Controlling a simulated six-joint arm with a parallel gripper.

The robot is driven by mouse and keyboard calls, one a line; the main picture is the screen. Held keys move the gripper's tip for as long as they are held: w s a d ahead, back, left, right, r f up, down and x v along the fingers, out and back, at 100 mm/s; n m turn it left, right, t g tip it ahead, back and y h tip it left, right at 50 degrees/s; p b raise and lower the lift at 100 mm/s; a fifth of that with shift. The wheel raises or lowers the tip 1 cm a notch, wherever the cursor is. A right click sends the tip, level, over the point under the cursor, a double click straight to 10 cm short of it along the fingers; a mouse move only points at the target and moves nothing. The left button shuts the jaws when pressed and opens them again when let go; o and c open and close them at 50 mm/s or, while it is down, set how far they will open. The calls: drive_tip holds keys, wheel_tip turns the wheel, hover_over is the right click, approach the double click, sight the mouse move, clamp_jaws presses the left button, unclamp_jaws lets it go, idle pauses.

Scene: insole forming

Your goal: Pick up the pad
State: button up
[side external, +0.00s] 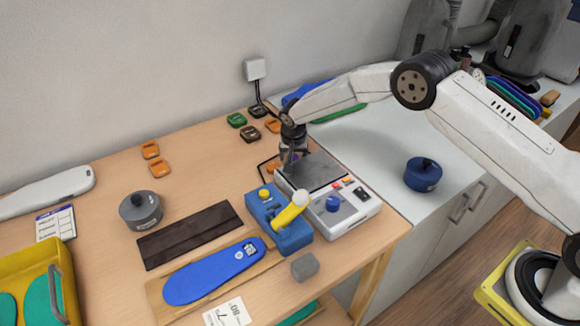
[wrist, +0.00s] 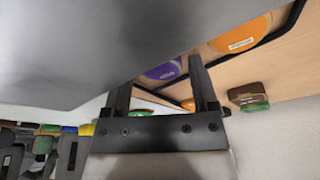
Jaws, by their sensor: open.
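The purple pad (wrist: 162,72) shows in the wrist view ahead of my gripper (wrist: 159,74), lined up with the gap between its fingers. It is partly cut off by a large dark-grey surface above it. My gripper is open, with nothing visibly held. A little purple shows at the fingers there, but the pad is mostly hidden. I cannot tell whether the fingers touch it.
An orange pad (wrist: 240,36) and a brown-and-green piece (wrist: 248,96) are near the right finger. A thin black frame (side external: 262,168) lies by the machine. Several orange, green and brown pieces lie along the wall. A blue lever device (side external: 278,225) stands in front.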

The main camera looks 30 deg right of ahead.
sight(293, 158)
clamp_jaws()
idle(0.3)
drive_tip(key=shift+r, duration=0.4)
drive_tip(key=v, duration=0.2)
drive_tip(key=shift+w+d+r, duration=0.1)
drive_tip(key=shift+r, duration=0.25)
drive_tip(key=s+r, duration=0.4)
drive_tip(key=r, duration=0.1)
drive_tip(key=shift+s+d+r, duration=0.2)
drive_tip(key=shift+s, duration=0.05)
drive_tip(key=s+r, duration=0.1)
drive_tip(key=s, duration=0.1)
drive_tip(key=s+r, duration=0.1)
drive_tip(key=s, duration=0.2)
drive_tip(key=s+r, duration=0.1)
drive_tip(key=s, duration=0.1)
drive_tip(key=shift+s+d+r, duration=0.2)
drive_tip(key=shift+d, duration=0.1)
drive_tip(key=shift+s+r, duration=0.2)
drive_tip(key=shift+s, duration=0.25)
drive_tip(key=shift+s+r, duration=0.2)
drive_tip(key=shift+s, duration=0.3)
